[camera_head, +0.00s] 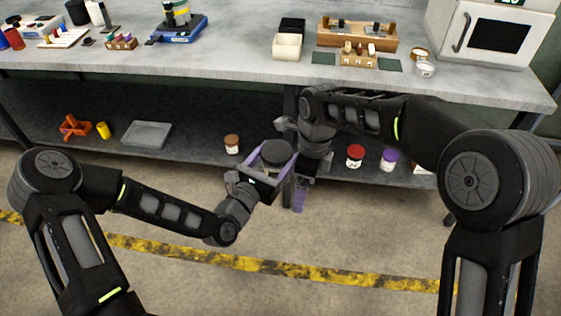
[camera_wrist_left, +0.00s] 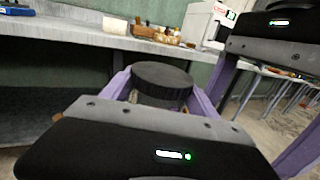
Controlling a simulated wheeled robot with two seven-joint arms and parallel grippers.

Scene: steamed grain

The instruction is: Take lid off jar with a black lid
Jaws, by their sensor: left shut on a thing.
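My left gripper (camera_head: 274,160) is shut on the jar, holding it in the air in front of the bench. The jar's round black lid (camera_head: 277,152) faces up between the purple fingers. In the left wrist view the ribbed black lid (camera_wrist_left: 162,78) is on top, and only a little of the jar body (camera_wrist_left: 172,103) shows below it, the rest hidden. My right gripper (camera_head: 300,192) is just right of the jar, apart from the lid. In the left wrist view its two purple fingers stand wide apart with nothing seen between them.
The grey bench top (camera_head: 240,65) holds a wooden rack (camera_head: 356,35), a cream bin (camera_head: 287,46) and a white oven (camera_head: 498,35). On the lower shelf (camera_head: 190,150) stand a brown-lidded jar (camera_head: 232,144), a red-lidded jar (camera_head: 355,156) and a purple-lidded jar (camera_head: 388,159).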

